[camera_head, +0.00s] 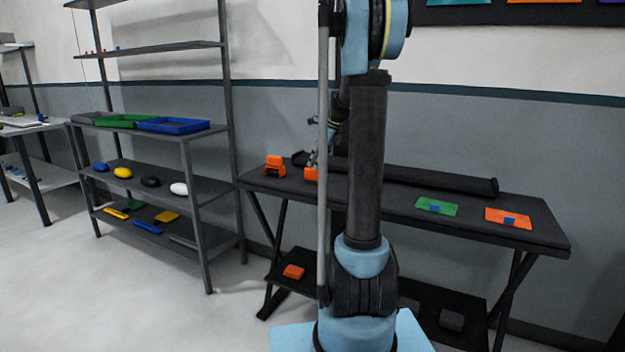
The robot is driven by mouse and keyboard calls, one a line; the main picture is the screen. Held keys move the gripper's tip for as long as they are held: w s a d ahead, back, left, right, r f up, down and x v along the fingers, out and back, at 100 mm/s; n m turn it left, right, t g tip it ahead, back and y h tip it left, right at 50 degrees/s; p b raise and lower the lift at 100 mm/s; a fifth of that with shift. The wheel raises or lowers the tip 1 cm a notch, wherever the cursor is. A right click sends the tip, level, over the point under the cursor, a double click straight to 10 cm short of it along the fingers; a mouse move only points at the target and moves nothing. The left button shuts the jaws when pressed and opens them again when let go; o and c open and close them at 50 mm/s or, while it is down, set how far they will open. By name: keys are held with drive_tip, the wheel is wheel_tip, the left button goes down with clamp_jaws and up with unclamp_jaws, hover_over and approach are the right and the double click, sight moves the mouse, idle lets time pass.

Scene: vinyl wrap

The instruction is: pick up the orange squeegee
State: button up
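Several orange things are in view, and I cannot tell for sure which is the squeegee. A flat orange piece with a small blue block (508,218) lies at the right end of the dark table. An orange block-like item (275,167) stands at the table's left end. Another orange item (310,174) is beside it, partly hidden by my arm. A small orange piece (293,271) lies on the table's lower shelf. My gripper (316,140) seems to show in part behind my arm, above the table's left part. Its fingers are too small and hidden to read.
The dark table (545,232) also bears a green piece with a blue block (436,207) and a long black roll (430,180). A grey shelf rack (205,188) on the left holds trays and coloured items. Floor (150,290) at the front left is clear.

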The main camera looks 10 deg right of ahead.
sight(312, 180)
drive_tip(key=shift+x, duration=3.1)
clamp_jaws()
